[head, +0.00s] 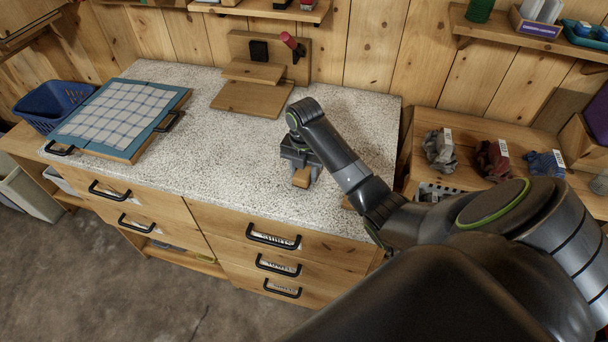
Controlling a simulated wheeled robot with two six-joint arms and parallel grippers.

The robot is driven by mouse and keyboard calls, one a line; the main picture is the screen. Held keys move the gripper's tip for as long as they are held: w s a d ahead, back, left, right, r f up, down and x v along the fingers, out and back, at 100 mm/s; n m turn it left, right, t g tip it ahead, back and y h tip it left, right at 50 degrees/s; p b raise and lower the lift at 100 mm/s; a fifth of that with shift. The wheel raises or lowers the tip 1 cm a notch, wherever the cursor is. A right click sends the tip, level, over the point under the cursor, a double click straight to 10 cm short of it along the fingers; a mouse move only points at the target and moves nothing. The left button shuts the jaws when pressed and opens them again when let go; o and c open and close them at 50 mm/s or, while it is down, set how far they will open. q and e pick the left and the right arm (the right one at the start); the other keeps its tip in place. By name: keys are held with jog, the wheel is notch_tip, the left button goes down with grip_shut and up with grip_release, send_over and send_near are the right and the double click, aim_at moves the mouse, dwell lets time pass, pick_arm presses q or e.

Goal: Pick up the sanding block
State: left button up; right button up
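A small tan-brown block (302,177), which looks like the sanding block, is on the speckled worktop near its front edge. My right gripper (301,172) points down over it, and the block shows at the fingertips. I cannot tell whether the fingers press on it or whether it is lifted. My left gripper is not in view.
A blue-framed tray with a checked cloth (113,113) lies at the left beside a blue basket (52,104). A wooden stand (251,97) is at the back. Bundled cloths (493,160) lie on the right shelf. The worktop's middle is clear.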

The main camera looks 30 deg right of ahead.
aim_at(304, 171)
jog(key=c, duration=0.5)
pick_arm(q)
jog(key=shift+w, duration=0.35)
pick_arm(e)
jog(key=shift+o, duration=0.2)
